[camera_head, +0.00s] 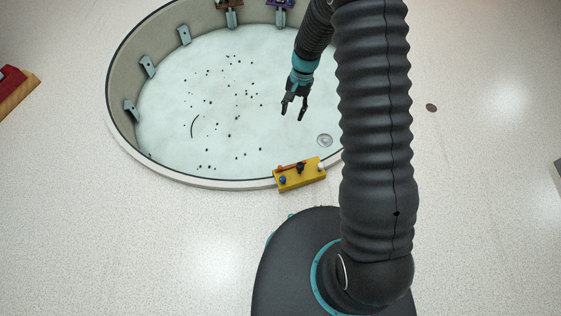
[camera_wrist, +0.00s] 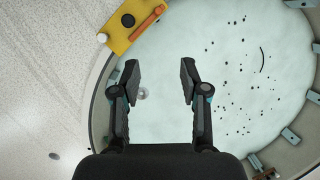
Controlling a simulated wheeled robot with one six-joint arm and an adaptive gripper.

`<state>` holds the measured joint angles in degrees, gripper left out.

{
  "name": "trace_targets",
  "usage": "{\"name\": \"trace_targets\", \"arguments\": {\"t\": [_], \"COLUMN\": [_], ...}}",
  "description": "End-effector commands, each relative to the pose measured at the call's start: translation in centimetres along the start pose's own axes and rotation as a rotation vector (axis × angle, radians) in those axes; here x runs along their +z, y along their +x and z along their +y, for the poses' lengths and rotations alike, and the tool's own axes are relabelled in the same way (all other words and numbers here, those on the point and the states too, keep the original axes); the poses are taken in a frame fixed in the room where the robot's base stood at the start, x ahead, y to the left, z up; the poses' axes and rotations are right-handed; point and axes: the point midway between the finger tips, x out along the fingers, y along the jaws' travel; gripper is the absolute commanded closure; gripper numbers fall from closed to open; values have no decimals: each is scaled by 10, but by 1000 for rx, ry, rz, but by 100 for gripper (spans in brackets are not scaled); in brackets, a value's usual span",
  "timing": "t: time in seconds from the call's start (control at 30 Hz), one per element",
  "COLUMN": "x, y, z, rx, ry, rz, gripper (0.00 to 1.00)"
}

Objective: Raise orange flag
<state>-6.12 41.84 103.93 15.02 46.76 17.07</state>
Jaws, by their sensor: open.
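A yellow box (camera_head: 304,180) sits at the near rim of the round basin. An orange bar (camera_head: 291,167) lies flat along its top, beside a black knob (camera_head: 300,168); I cannot tell for sure that this bar is the flag. In the wrist view the yellow box (camera_wrist: 121,35) is at the top, with the orange bar (camera_wrist: 147,22) along its right side. My gripper (camera_head: 294,118) is open and empty above the basin floor, apart from the box. Its spread fingers (camera_wrist: 160,75) show below the box in the wrist view.
The round basin (camera_head: 120,60) has a pale floor with many dark specks, a curved dark line and a drain (camera_head: 324,140). Several grey-blue brackets (camera_head: 148,66) line its wall. A blue knob (camera_head: 282,180) and a white knob (camera_head: 321,167) are on the box. Open floor surrounds the basin.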

Motion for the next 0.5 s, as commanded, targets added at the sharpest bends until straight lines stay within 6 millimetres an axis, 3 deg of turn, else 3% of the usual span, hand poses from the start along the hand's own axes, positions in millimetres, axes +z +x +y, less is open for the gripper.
{"name": "trace_targets", "arguments": {"t": [0.03,0.2,0.33,0.5], "x": [-5,-14,-16,-16], "y": [24,81,108,124], "z": [-1,-3,-2,-2], "rx": [9,28,37,43], "ry": [17,67,91,102], "rz": [-28,-86,-112,-125], "gripper": [55,55,55,55]}}
